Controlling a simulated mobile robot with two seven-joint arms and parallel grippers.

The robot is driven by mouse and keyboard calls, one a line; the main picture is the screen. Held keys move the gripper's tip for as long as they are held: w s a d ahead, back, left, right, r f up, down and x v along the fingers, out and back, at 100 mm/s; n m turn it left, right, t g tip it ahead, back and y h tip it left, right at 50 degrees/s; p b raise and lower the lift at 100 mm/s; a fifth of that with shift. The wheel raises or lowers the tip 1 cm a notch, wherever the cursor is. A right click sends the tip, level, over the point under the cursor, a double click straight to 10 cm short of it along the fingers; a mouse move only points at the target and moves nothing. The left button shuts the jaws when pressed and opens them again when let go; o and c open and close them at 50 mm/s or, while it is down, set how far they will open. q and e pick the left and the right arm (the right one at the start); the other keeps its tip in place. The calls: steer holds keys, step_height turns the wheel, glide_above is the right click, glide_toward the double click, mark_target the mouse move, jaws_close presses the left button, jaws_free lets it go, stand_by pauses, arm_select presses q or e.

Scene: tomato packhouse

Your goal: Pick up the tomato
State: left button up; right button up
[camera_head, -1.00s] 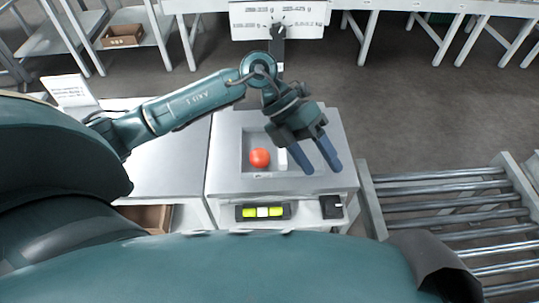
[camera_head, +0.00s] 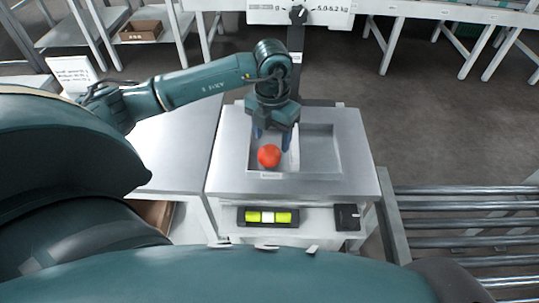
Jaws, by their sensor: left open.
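A red tomato (camera_head: 269,156) lies in the left part of a shallow recess in a grey metal-topped stand (camera_head: 232,183). My left gripper (camera_head: 272,142) points down just behind the tomato, with its blue fingers apart and partly over the recess. The fingers are open and look empty. Whether a finger touches the tomato cannot be told from this angle. My right gripper does not show.
The right part of the recess (camera_head: 321,150) is empty. A level-like black bar with yellow-green windows (camera_head: 268,217) and a small black box (camera_head: 347,217) sit on the stand's front ledge. A roller conveyor (camera_head: 460,215) is at the right. A sign post (camera_head: 296,60) rises behind.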

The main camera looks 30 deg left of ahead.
mark_target(271, 147)
arm_select(q)
step_height(271, 147, down, 5)
steer(key=shift+s+f, duration=0.1)
steer(key=shift+c, duration=0.3)
steer(key=c, duration=0.3)
steer(key=shift+r, duration=0.2)
